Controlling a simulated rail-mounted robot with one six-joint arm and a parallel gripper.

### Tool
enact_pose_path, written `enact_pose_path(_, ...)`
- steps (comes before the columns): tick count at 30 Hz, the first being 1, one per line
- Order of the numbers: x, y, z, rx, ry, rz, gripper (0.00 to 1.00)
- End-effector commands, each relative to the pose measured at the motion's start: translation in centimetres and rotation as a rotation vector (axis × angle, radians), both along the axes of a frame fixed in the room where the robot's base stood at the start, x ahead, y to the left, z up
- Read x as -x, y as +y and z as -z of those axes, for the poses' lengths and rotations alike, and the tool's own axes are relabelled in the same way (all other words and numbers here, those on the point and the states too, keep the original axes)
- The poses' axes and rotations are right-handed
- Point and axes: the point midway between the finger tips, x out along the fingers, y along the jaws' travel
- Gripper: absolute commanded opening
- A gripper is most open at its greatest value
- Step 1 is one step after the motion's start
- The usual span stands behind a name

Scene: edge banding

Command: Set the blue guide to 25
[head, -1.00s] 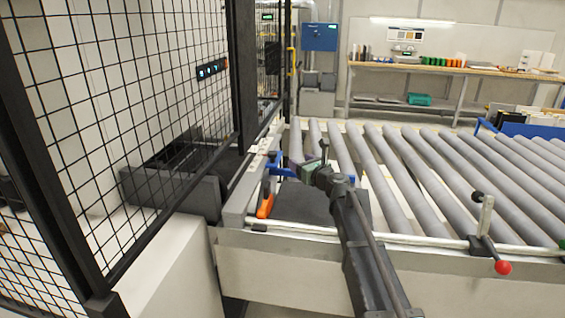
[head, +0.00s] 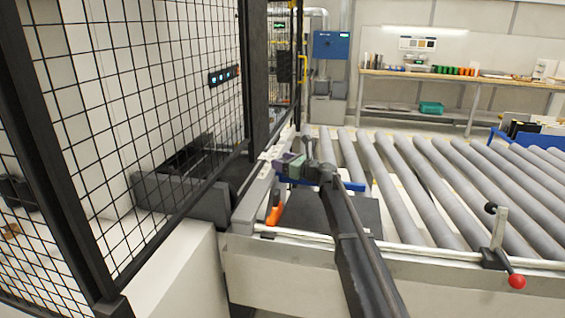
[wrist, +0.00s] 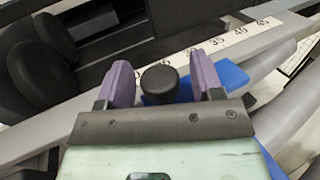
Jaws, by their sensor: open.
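The blue guide (head: 352,186) lies across the near left end of the roller conveyor in the head view, partly covered by my arm. In the wrist view, part of the blue guide (wrist: 228,76) shows behind and to the right of my gripper. A round black knob (wrist: 160,84) sits between the two purple fingers of my gripper (wrist: 160,70), with gaps on both sides. My gripper also shows in the head view (head: 291,162), over the guide's left end. The pale scale (wrist: 228,38) reads 30 to 45 going right; marks lower than 30 are hidden or unclear.
An orange handle (head: 275,214) is at the rail below my gripper. A clamp lever with a red ball (head: 517,281) stands on the front bar at right. Black mesh fencing (head: 130,110) closes off the left. Grey rollers (head: 420,180) stretch away to the right.

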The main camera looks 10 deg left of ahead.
Motion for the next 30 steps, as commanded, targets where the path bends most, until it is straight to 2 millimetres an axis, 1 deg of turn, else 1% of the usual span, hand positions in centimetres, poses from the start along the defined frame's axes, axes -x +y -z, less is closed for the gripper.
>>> enact_pose_path(6,0.0,0.1,0.0,0.000,0.000,0.000,0.61)
enact_pose_path(7,0.0,0.1,0.0,0.000,0.000,0.000,0.58)
enact_pose_path(18,0.0,0.1,0.0,0.000,0.000,0.000,0.01)
enact_pose_path(23,0.4,0.1,0.0,0.000,0.000,0.000,0.00)
enact_pose_path(26,1.9,0.3,0.0,0.000,0.000,-0.001,0.00)
enact_pose_path(30,4.4,0.6,0.0,0.000,0.000,-0.002,0.00)
